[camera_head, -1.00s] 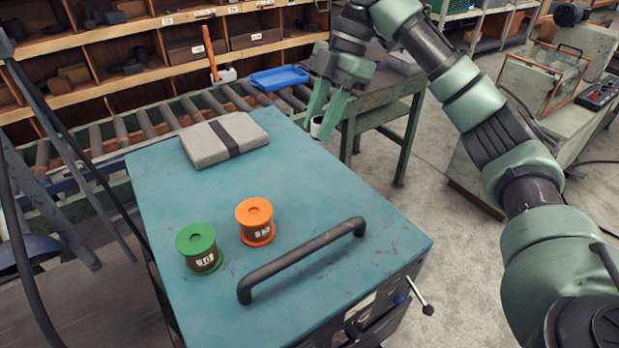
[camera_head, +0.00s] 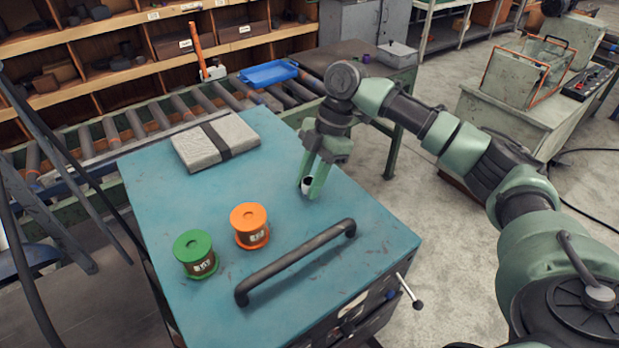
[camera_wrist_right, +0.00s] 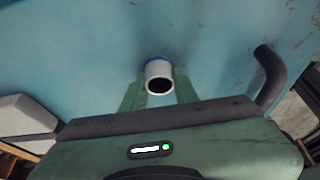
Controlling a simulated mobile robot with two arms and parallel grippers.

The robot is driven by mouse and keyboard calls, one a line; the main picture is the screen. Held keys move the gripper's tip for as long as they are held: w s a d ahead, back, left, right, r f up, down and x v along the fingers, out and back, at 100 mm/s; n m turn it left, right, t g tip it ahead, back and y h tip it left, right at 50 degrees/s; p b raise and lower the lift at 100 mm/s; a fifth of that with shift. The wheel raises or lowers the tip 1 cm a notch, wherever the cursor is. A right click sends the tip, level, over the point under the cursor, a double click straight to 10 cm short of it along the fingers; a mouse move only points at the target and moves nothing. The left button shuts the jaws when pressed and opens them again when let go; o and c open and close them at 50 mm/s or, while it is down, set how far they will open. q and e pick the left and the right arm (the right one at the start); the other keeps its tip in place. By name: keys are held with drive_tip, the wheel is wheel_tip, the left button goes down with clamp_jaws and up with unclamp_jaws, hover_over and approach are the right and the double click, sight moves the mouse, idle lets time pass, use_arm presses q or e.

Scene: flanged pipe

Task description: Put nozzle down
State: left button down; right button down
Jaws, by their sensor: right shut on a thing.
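The nozzle (camera_head: 307,184) is a small white cylinder with a dark opening, held between the fingertips of my right gripper (camera_head: 312,183) over the right part of the blue cabinet top (camera_head: 300,215). In the right wrist view the nozzle (camera_wrist_right: 159,80) shows its dark round opening and a blue rim at its far end, with a green finger on each side. My right gripper (camera_wrist_right: 159,90) is shut on it and points down. I cannot tell whether the nozzle touches the top. My left gripper is not in view.
On the cabinet top are a green spool (camera_head: 196,254), an orange spool (camera_head: 250,226), a grey case (camera_head: 215,141) and a black handle bar (camera_head: 297,261) along the front edge. A roller conveyor (camera_head: 140,125) and shelves lie behind. The top between spools and gripper is clear.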

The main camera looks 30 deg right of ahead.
drive_tip(key=c, duration=1.1)
unclamp_jaws()
drive_tip(key=shift+b+v, duration=2)
drive_tip(key=shift+v, duration=4.05)
